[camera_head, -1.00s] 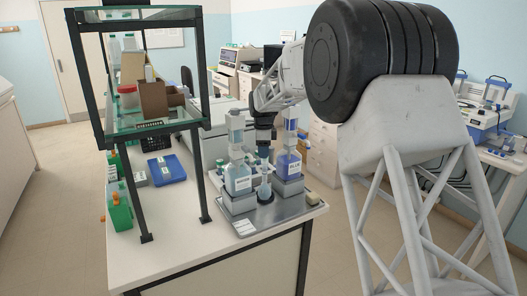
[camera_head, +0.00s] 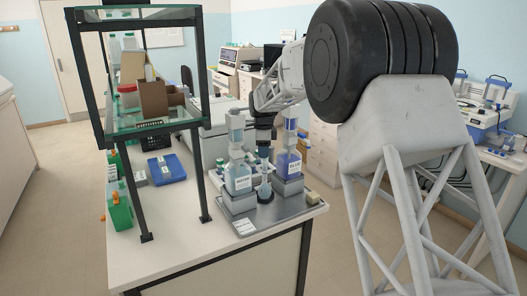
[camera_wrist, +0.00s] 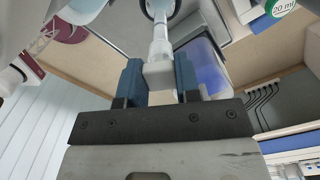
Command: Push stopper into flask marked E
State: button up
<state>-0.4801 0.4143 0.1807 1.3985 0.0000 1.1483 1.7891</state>
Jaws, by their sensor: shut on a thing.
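In the head view a small flask (camera_head: 264,192) with clear-blue glass stands upright on the grey metal tray (camera_head: 249,222), between two taller bottles. My gripper (camera_head: 263,158) points down directly above this flask. In the wrist view my gripper (camera_wrist: 160,78) has its blue fingers shut on a small pale grey block-like piece, the stopper (camera_wrist: 158,74). A narrow translucent neck or stem (camera_wrist: 160,47) shows just beyond the stopper, in line with it. I cannot tell how deep the stopper sits in the neck. No letter E is readable.
A clear labelled bottle (camera_head: 238,180) stands close on the left and a blue labelled bottle (camera_head: 289,166) close on the right. A glass shelf frame (camera_head: 200,150) stands to the left.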

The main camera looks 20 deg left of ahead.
jog(key=shift+f, duration=0.6)
dwell(1.1)
jog(key=o, duration=1.4)
jog(key=shift+r, duration=0.1)
jog(key=shift+r, duration=2.9)
grip_shut()
